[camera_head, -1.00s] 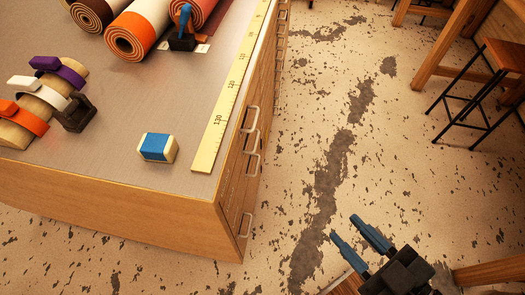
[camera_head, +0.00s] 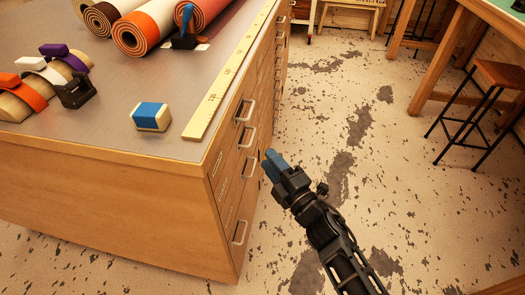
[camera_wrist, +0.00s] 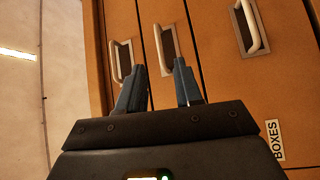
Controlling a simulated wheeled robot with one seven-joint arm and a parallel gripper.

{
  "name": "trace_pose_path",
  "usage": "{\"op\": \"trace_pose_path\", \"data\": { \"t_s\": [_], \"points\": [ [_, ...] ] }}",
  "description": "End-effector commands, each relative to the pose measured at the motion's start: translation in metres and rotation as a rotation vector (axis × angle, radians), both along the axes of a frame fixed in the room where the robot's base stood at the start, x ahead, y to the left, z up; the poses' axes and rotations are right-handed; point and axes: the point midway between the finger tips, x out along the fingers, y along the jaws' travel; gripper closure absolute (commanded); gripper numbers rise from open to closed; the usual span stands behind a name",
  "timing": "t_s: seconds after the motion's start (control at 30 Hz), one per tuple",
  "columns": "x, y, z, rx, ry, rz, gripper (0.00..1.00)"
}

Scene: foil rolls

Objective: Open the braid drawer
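A wooden cabinet (camera_head: 130,205) has stacked drawers with pale loop handles on its right face. In the head view, my gripper (camera_head: 270,157) is beside that face, near the upper handles. In the wrist view, my gripper (camera_wrist: 159,66) is open, its two blue fingers apart with nothing between them. A middle handle (camera_wrist: 164,50) lies just beyond the fingertips, a left handle (camera_wrist: 122,60) is near the left finger, and a right handle (camera_wrist: 252,28) is farther off. One label reads BOXES (camera_wrist: 277,140). No braid label is readable. The drawers look shut.
A stool (camera_head: 495,80) and a table (camera_head: 450,60) stand at the right. The floor between is clear.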

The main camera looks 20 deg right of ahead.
Motion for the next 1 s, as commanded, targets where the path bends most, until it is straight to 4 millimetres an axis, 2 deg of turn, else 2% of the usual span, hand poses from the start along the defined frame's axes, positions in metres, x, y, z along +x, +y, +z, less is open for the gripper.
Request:
{"op": "trace_pose_path", "data": {
  "t_s": [0.03, 0.27, 0.63, 0.8, 1.0],
  "points": [
    [0.008, -0.001, -0.001, -0.022, -0.007, 0.001, 0.65],
    [0.028, 0.000, 0.003, -0.044, -0.013, 0.004, 0.65],
    [0.079, 0.007, 0.008, -0.042, -0.012, 0.003, 0.65],
    [0.089, 0.009, 0.009, -0.041, -0.010, 0.001, 0.65],
    [0.090, 0.009, 0.010, -0.041, -0.010, 0.001, 0.65]
  ]
}}
